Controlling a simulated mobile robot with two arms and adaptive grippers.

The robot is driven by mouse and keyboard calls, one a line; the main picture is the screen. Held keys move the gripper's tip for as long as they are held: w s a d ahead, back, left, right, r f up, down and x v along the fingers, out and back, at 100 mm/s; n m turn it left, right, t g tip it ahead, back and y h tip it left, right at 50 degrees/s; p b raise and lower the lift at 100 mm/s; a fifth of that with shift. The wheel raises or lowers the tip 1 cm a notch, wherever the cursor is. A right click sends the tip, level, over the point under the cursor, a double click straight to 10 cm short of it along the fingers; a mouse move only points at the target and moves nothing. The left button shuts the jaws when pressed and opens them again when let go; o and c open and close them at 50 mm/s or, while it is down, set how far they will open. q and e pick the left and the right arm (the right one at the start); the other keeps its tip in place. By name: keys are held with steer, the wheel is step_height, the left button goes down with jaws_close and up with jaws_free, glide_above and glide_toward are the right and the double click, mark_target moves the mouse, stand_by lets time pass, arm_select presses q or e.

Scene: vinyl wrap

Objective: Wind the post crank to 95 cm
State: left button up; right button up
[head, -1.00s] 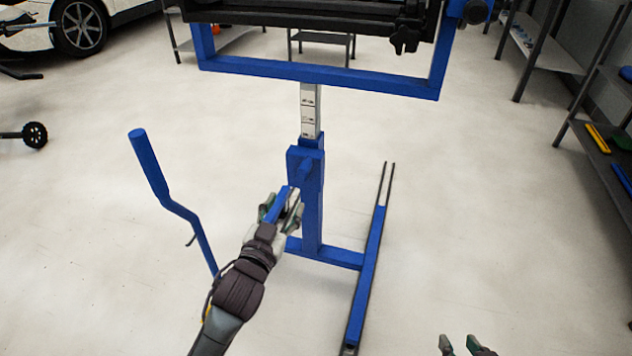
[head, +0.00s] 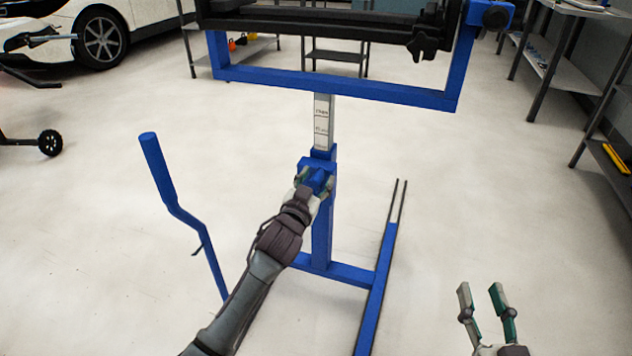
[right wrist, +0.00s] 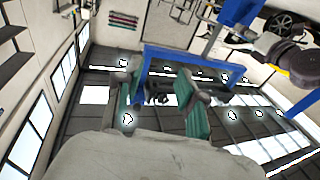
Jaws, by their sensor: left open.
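The blue post (head: 322,235) stands upright on a blue floor frame. A pale graduated scale strip (head: 322,125) rises from its top; its marks are too small to read surely. The blue crank (head: 318,178) is at the post's upper front, mostly hidden by my left gripper (head: 316,183). The left fingers are open on either side of the crank; whether they touch it cannot be told. My right gripper (head: 483,298) is open and empty at the lower right, apart from the stand. Its spread fingers also show in the right wrist view (right wrist: 160,105).
A blue crossbar frame (head: 340,88) with black rollers sits above the post. A bent blue bar (head: 175,205) stands left of my left arm. Shelving (head: 545,60) is at the right, a white car (head: 85,35) at upper left. Floor between is clear.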

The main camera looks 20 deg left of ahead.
arm_select(q)
jaws_close()
stand_by(0.3)
